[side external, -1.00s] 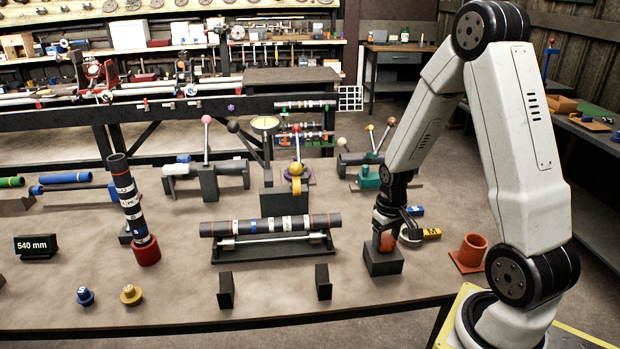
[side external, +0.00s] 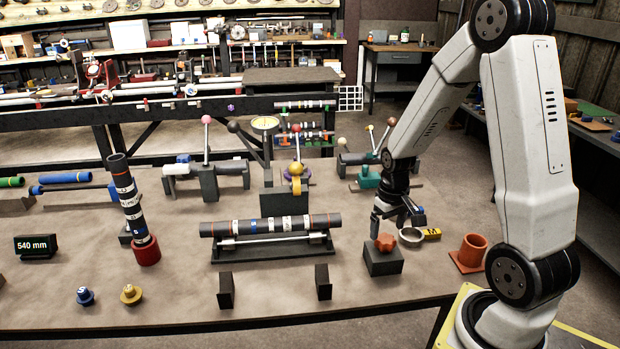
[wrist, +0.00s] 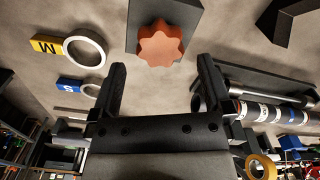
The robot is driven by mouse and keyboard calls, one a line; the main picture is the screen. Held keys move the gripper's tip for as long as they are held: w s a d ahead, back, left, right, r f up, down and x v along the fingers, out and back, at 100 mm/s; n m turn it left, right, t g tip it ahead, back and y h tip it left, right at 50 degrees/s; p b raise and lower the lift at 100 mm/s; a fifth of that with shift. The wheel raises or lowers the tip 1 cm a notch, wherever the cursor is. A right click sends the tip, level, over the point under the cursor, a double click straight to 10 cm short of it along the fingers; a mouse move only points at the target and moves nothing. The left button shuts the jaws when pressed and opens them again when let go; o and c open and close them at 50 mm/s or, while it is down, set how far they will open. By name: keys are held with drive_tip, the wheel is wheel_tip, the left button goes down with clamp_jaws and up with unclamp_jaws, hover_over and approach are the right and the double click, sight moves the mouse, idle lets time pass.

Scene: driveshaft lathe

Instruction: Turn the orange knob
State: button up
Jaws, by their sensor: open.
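The orange knob (side external: 385,242) is star-shaped and sits on top of a dark block (side external: 383,262) on the table. In the wrist view the knob (wrist: 160,44) lies ahead of the fingertips, roughly midway between their lines, with all its lobes visible. My gripper (side external: 397,225) is just behind and above the knob in the side view. In the wrist view its two fingers (wrist: 160,72) are spread apart with nothing between them, and they appear clear of the knob.
A metal ring with a yellow M tag (side external: 432,234) lies right of the block. An orange cup (side external: 472,250) stands farther right. A dark shaft on a cradle (side external: 270,226) lies to the left.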

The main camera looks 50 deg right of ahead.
sight(382, 240)
drive_tip(key=shift+r, duration=2.2)
drive_tip(key=shift+w+a, duration=0.2)
drive_tip(key=shift+a, duration=0.45)
drive_tip(key=a+n+t, duration=0.2)
drive_tip(key=a+n, duration=0.2)
drive_tip(key=a, duration=1.2)
drive_tip(key=shift+a+r+n+t, duration=0.15)
drive_tip(key=shift+a+n+t, duration=0.15)
drive_tip(key=shift+n, duration=0.1)
drive_tip(key=shift+d, duration=0.1)
